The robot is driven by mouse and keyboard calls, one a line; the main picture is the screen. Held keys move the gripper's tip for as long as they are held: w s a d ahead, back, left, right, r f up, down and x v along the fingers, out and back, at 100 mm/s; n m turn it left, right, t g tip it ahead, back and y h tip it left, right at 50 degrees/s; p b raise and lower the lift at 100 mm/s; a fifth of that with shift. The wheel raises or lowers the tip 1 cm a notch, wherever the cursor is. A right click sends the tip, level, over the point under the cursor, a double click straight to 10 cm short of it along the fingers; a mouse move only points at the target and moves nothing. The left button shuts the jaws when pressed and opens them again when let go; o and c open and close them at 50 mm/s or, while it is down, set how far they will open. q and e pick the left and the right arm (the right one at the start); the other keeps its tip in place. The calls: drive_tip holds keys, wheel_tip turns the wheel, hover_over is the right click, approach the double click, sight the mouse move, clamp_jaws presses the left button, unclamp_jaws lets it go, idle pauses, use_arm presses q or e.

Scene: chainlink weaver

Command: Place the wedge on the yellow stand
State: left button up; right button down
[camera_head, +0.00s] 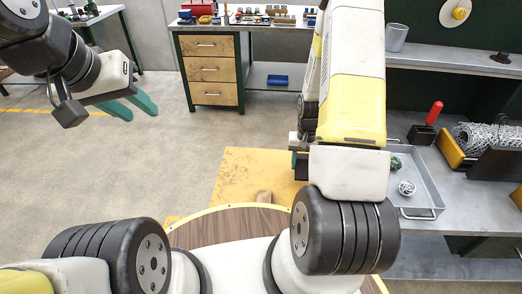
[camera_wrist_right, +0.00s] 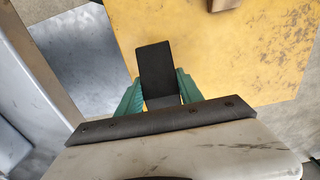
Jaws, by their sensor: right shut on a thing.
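The dark wedge (camera_wrist_right: 155,62) sits between the two green fingers of my right gripper (camera_wrist_right: 158,92), which is shut on it. In the right wrist view it appears above the yellow stand (camera_wrist_right: 215,65); whether it touches the surface I cannot tell. In the head view the yellow stand (camera_head: 245,172) is a flat yellow top left of my right arm. My right gripper (camera_head: 296,160) there is mostly hidden behind the arm, at the stand's right side. My left gripper (camera_head: 143,114) is open and empty, raised over the floor at the upper left.
A small wooden block (camera_head: 264,196) lies at the stand's near edge, by a round wood-topped table (camera_head: 220,228). A metal tray (camera_head: 423,190) with wire balls is on the right bench, near a red-handled tool (camera_head: 433,113) and a wire mesh roll (camera_head: 485,137). Left floor is clear.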

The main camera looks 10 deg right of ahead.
hover_over(268, 166)
drive_tip(key=shift+s+d+f, duration=0.2)
drive_tip(key=shift+d+f, duration=0.2)
drive_tip(key=shift+f, duration=0.2)
drive_tip(key=shift+w+a, duration=0.35)
drive_tip(key=shift+a, duration=0.1)
drive_tip(key=shift+f, duration=1.75)
drive_tip(key=shift+f, duration=0.15)
drive_tip(key=c, duration=0.8)
unclamp_jaws()
drive_tip(key=shift+o, duration=0.2)
